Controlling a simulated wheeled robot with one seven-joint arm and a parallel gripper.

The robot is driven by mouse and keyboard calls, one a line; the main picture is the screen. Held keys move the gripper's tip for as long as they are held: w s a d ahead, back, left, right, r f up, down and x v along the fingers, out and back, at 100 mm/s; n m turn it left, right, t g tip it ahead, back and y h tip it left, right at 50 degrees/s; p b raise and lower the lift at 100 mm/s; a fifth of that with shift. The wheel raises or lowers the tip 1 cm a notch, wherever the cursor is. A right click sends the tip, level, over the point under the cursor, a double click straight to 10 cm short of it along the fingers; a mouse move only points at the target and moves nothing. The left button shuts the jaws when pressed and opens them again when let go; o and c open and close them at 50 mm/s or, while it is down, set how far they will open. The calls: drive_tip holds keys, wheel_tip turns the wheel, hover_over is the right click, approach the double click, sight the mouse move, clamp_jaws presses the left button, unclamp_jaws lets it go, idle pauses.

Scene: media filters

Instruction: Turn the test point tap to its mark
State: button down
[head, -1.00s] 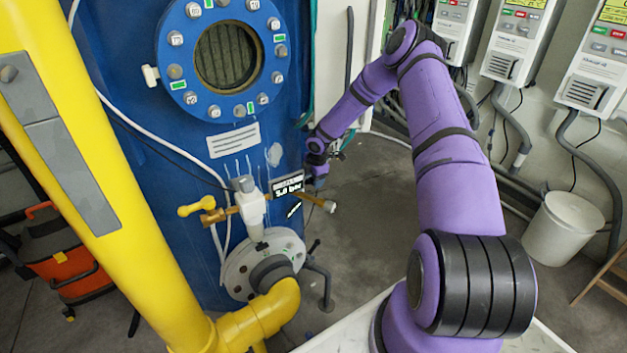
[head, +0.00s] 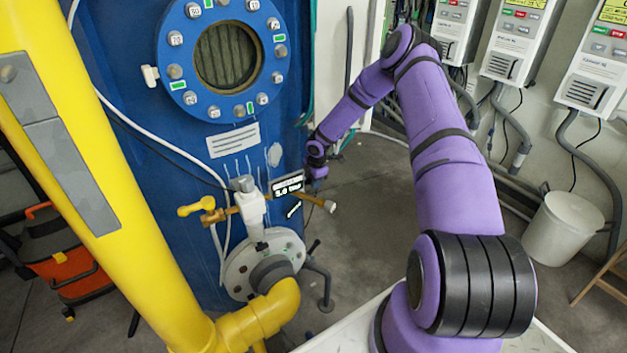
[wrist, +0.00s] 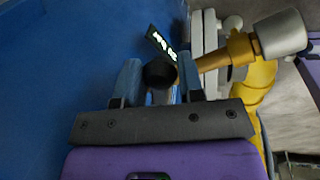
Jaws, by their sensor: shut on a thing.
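The brass test point fitting (head: 305,196) sticks out to the right of a white valve body on the blue tank. It ends in a pale cap, which shows as a grey cap in the wrist view (wrist: 281,33). A small black display (head: 288,187) beside it reads about 3.0 bar. In the wrist view my gripper (wrist: 158,84) has its fingers on either side of a dark round knob (wrist: 158,72), which looks like the tap's handle, and is shut on it. The mark cannot be made out.
A thick yellow pipe (head: 110,200) crosses the left side. The flanged round window (head: 226,56) is above. A white bucket (head: 564,228) stands on the floor at right. Open floor lies behind my arm.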

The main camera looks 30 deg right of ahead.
drive_tip(key=shift+s+a+m+g+h, duration=0.2)
drive_tip(key=shift+s+a+m, duration=0.4)
drive_tip(key=shift+m, duration=1.05)
drive_tip(key=shift+s+a+m+g+h, duration=0.1)
drive_tip(key=shift+s+a+m+h, duration=0.4)
drive_tip(key=shift+m, duration=1.1)
drive_tip(key=shift+s+a+m+g+h, duration=0.1)
drive_tip(key=shift+s+a+m, duration=0.65)
drive_tip(key=shift+m, duration=0.9)
drive_tip(key=shift+s+d, duration=0.1)
drive_tip(key=c, duration=0.8)
unclamp_jaws()
drive_tip(key=shift+o, duration=0.2)
wheel_tip(320, 180, up, 11)
drive_tip(key=s+a, duration=0.1)
drive_tip(key=shift+s+a+f, duration=0.15)
drive_tip(key=shift+a, duration=0.2)
